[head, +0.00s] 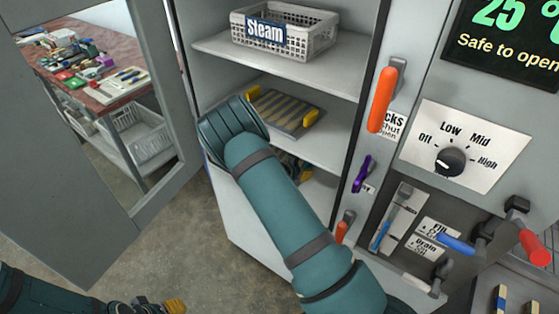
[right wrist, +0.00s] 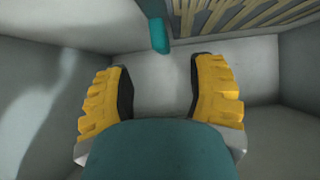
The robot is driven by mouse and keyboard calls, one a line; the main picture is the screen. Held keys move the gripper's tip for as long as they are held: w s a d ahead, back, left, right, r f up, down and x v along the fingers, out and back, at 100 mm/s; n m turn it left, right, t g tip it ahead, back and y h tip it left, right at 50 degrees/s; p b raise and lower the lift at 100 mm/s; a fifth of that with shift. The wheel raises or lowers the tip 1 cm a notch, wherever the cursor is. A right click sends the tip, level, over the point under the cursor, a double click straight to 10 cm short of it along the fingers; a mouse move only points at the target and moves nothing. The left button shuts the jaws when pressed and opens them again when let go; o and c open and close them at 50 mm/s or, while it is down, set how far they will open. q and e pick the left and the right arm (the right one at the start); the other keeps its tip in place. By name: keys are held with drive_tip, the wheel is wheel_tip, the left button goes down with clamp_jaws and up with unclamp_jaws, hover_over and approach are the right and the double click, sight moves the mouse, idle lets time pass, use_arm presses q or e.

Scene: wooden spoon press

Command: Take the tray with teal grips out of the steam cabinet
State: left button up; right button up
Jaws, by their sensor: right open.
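The tray with teal grips shows in the right wrist view as a teal grip (right wrist: 159,35) at the left end of a dark rack (right wrist: 240,15) with pale wooden pieces. My right gripper (right wrist: 160,65) is open, its two yellow fingers apart. The teal grip is ahead of the fingertips, roughly between them, and not held. In the head view my right arm reaches into the open steam cabinet (head: 280,54) and mostly hides the lower shelf and this tray. My left gripper (head: 160,306) is at the bottom left, away from the cabinet; its jaws are too small to judge.
A tray with yellow grips (head: 285,110) lies on the middle shelf, above my right gripper. A white basket labelled Steam (head: 285,30) stands on the top shelf. The cabinet door (head: 165,190) is swung open left. An orange handle (head: 381,100) is on the right frame.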

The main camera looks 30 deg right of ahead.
sight(304, 168)
drive_tip(key=x, duration=0.7)
drive_tip(key=shift+w+f+b, duration=0.1)
drive_tip(key=shift+f+b, duration=0.15)
drive_tip(key=shift+b, duration=0.15)
clamp_jaws()
